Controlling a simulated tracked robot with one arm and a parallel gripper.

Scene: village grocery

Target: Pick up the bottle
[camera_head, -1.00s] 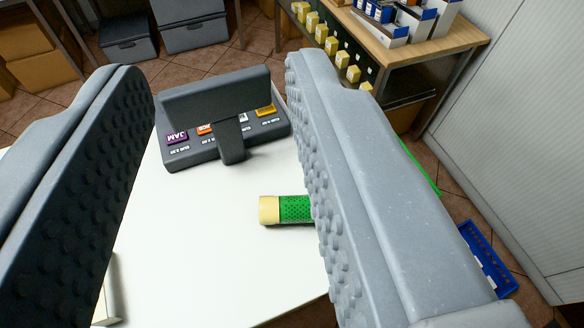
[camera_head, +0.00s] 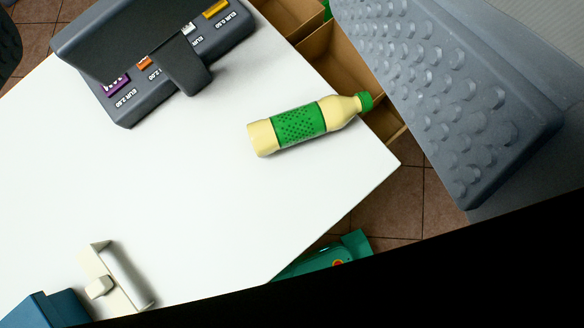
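The bottle (camera_head: 303,124) lies on its side on the white counter (camera_head: 190,190), near the right edge. It is cream-coloured with a green dotted label, and its green cap points right and slightly up, at or just past the counter's edge. My gripper (camera_head: 450,95) shows mainly as one large grey studded finger at upper right, to the right of the bottle and apart from it in the picture. The other finger is not clearly seen. The gripper is open, with nothing held.
A dark price display (camera_head: 160,60) with coloured labels stands at upper left. A cream object with a knob (camera_head: 115,280) and a blue item (camera_head: 45,310) are at lower left. Brown boxes (camera_head: 345,65) and a green item (camera_head: 330,258) sit beyond the counter edge. Black fills the bottom right.

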